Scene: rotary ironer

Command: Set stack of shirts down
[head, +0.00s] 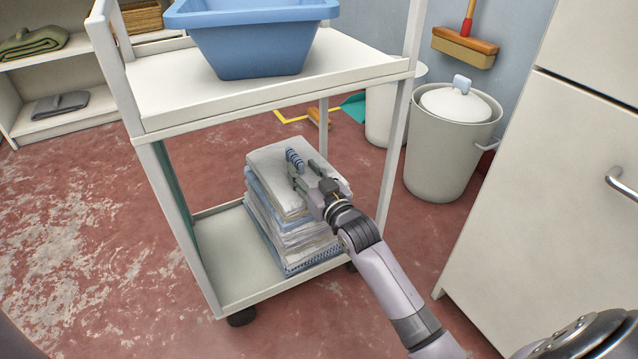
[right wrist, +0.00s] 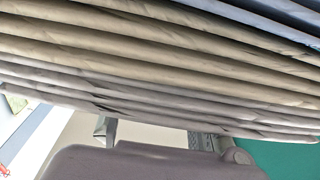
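The stack of folded shirts (head: 283,225), in white, grey and pale blue, stands on the lower shelf (head: 222,262) of a white cart, towards its right side. Its folded edges (right wrist: 150,50) fill the upper part of the right wrist view, very close to the camera. My right gripper (head: 307,165) is at the top of the stack, with its fingers apart over the top shirt. I see nothing between the fingers; whether they touch the cloth is unclear. In the right wrist view the fingers are partly hidden by the shirts. My left gripper is not in view.
A blue tub (head: 250,45) stands on the cart's upper shelf (head: 165,95), above the stack. Cart posts flank the lower shelf. A lidded bin (head: 440,150) and a white cabinet (head: 550,190) stand to the right. The lower shelf's left part is bare.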

